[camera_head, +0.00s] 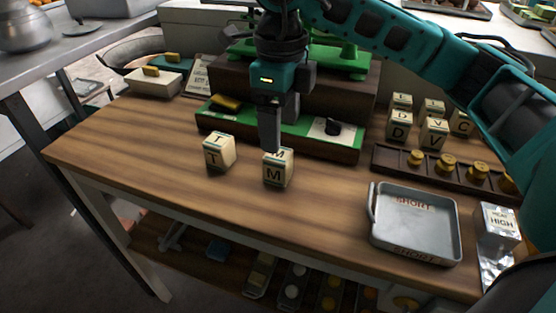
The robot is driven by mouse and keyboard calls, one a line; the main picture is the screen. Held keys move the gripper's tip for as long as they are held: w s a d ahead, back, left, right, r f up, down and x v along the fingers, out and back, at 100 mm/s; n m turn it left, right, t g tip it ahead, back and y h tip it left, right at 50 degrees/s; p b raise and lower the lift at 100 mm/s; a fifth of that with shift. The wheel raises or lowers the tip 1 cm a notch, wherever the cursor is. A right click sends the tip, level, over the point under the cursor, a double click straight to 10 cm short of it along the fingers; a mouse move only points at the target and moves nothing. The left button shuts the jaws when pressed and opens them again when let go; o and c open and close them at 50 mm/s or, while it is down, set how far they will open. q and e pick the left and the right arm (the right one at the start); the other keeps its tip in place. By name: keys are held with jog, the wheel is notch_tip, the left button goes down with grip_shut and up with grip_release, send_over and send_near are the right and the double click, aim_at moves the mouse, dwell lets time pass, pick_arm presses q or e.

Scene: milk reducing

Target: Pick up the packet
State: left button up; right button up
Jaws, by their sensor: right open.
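A small cream packet marked M (278,172) stands upright on the wooden table, near the middle of the head view. My right gripper (270,132) points down directly over it, and its fingers hide part of the packet's top and back. The right gripper is open; I cannot tell whether the fingers touch the packet. A similar packet marked T (218,152) stands to its left. More lettered packets, such as one marked D (399,126), stand at the back right. My left gripper is not in view.
A grey metal tray marked SHORT (455,235) lies at the front right, beside a box marked HIGH (499,229). A rack with brass weights (446,163) is behind it. A green-topped scale (330,150) stands behind the M packet. The table's front left (140,150) is clear.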

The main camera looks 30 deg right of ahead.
aim_at(278, 161)
notch_tip(278, 161, down, 4)
jog(key=shift+f, duration=0.1)
jog(key=f, duration=0.3)
jog(key=w+f, duration=0.1)
jog(key=f, duration=0.1)
jog(key=shift+d+f, duration=0.1)
jog(key=shift+f, duration=0.2)
jog(key=shift+c, duration=0.6)
jog(key=c, duration=0.9)
jog(key=shift+c, duration=0.2)
jog(key=shift+r, duration=0.15)
